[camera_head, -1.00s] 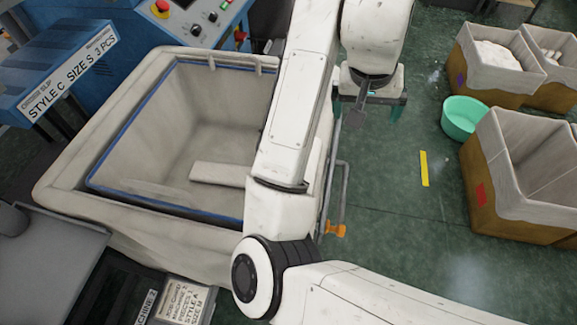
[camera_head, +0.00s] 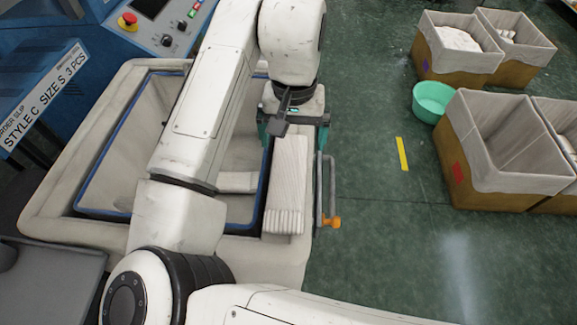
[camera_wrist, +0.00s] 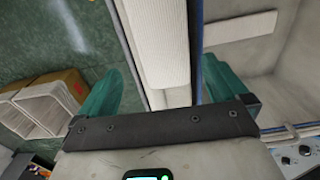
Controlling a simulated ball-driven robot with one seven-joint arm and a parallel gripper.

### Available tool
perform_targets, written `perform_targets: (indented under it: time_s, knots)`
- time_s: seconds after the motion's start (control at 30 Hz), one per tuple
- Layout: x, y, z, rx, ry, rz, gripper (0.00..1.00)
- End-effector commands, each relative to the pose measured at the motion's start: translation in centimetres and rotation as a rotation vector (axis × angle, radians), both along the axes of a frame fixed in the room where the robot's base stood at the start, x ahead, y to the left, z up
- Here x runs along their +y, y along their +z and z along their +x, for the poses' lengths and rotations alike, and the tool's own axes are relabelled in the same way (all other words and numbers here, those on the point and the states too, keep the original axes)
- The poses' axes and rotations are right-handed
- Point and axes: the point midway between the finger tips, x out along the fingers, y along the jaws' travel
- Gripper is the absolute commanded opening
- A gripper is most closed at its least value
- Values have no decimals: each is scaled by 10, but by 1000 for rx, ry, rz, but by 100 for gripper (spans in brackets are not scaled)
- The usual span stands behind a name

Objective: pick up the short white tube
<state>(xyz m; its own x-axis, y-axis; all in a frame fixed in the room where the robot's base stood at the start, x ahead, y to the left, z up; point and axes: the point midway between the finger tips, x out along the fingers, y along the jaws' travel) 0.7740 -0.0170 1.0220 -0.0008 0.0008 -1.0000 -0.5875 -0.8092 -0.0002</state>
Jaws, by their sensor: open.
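A white ribbed tube (camera_head: 287,185) lies along the right rim of the lined cart in the head view. A second white piece (camera_head: 238,182) lies inside the cart, partly hidden by my arm. The wrist view shows the rim tube (camera_wrist: 155,40) and the inner piece (camera_wrist: 240,28); I cannot tell which is the short one. My gripper (camera_head: 293,135) is open over the cart's right rim, at the far end of the rim tube. In the wrist view the open fingers of my gripper (camera_wrist: 157,85) lie either side of that tube's end, without visible contact.
The cart (camera_head: 45,205) has a blue inner edge and a side handle with an orange end (camera_head: 329,222). A blue machine (camera_head: 60,70) stands at the left. Lined boxes (camera_head: 505,150) and a green tub (camera_head: 432,101) stand at the right.

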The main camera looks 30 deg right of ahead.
Motion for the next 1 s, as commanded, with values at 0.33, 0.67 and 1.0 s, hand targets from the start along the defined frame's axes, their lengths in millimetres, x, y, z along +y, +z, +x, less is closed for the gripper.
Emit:
perform_targets:
  time_s: [0.33, 0.67, 1.0]
  knots:
    - [5, -43, 4, 1, 0, 0, 100]
    - [4, -50, 4, 0, 0, -1, 99]
    - [4, -50, 4, -1, 0, -1, 66]
